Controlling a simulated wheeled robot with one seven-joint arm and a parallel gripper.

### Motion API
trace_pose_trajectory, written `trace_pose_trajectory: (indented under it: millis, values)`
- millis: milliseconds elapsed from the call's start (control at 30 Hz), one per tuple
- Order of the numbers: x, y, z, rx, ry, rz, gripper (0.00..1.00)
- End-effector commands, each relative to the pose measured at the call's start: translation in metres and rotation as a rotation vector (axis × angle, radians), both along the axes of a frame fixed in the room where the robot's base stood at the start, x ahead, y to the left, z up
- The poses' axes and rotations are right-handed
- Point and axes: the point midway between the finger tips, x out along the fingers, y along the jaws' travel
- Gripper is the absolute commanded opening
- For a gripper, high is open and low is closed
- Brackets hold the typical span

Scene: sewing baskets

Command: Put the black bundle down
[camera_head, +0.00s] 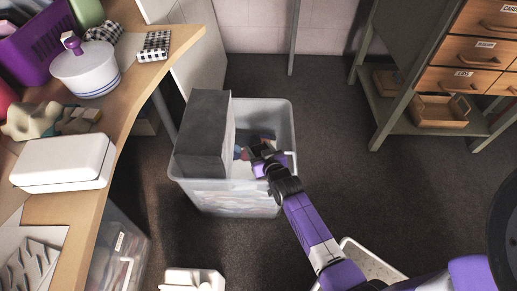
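A dark grey, nearly black block (203,133) stands upright at the left side of a translucent plastic bin (280,115) on the floor and rises above its rim. It is the largest dark thing near my gripper; whether it is the black bundle I cannot tell. My gripper (258,151) is over the inside of the bin, to the right of the block, pointing down and left. A small dark shape is at its tip, and I cannot tell whether this is the fingers or something held. The fingers' opening is hidden.
The bin holds pale, blue and reddish items. A wooden desk (150,82) at left bears a white lidded pot (86,72), a white case (64,162) and a purple basket (38,45). A drawer cabinet (470,50) stands at right.

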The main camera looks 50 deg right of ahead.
Motion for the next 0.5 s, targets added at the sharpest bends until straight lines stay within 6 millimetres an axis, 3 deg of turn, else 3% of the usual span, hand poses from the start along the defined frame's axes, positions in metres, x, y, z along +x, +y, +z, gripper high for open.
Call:
trace_pose_trajectory:
  millis: [67,500]
  values:
    - [-0.0016,0.0013,-0.0038,0.002,0.008,0.001,0.72]
    - [-0.0029,0.0016,0.0006,0.004,0.013,0.0,0.72]
